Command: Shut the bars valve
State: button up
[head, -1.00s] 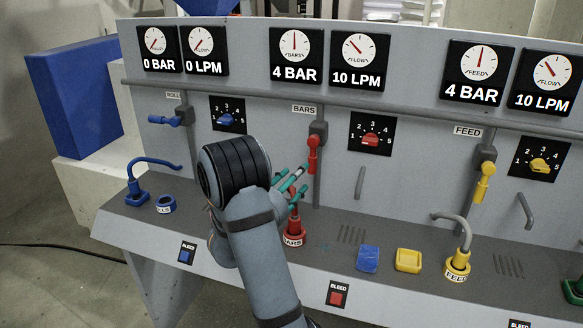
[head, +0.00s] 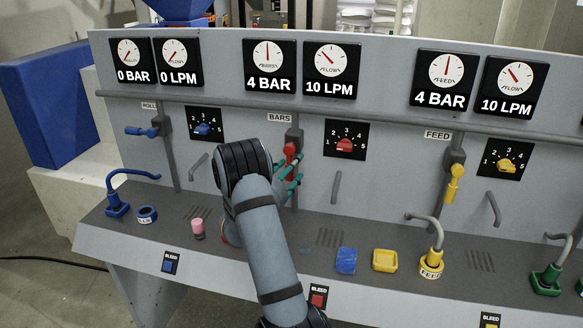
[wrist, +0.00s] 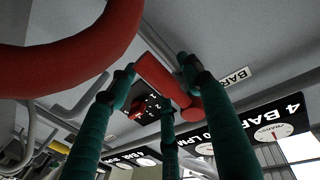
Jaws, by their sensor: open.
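The bars valve has a red handle (head: 291,152) on a grey body under the BARS label (head: 279,118). In the head view its lower part is partly hidden by my gripper (head: 291,183). In the wrist view the red handle (wrist: 158,76) lies between the teal fingers of my gripper (wrist: 157,92). The fingers are open around it; I cannot tell whether any touches it. The gauges above the valve read 4 BAR (head: 270,65) and 10 LPM (head: 332,68).
A red hose (wrist: 75,65) curves close across the wrist view's upper left. A red selector knob (head: 345,145) sits right of the valve.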

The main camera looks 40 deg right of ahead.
jog(key=shift+c, duration=0.5)
jog(key=c, duration=1.1)
grip_shut()
